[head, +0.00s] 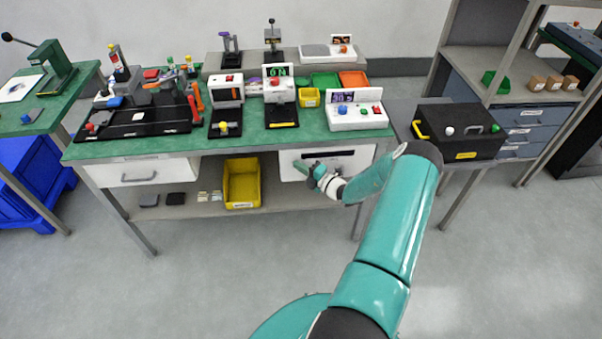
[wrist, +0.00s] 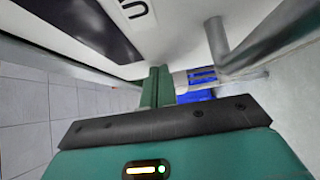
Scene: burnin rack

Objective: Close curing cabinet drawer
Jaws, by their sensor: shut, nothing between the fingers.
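The curing cabinet (head: 362,158) appears to be the white unit with a dark strip, under the right half of the green-topped bench. Its white front also fills the top of the wrist view (wrist: 165,30), with a dark panel and part of a black-lettered label. My gripper (head: 305,168) is in front of this white face, near its left part. In the wrist view my green fingers (wrist: 155,88) are shut together and empty, just beside the white face; I cannot tell whether they touch it. My gripper and arm hide part of the front, and how far the drawer stands out is unclear.
A grey bar (wrist: 217,40) stands close to the right of my fingers in the wrist view. A yellow bin (head: 242,185) and a white drawer (head: 150,171) are left of my gripper under the bench. A black box (head: 460,130) stands right. The front floor is clear.

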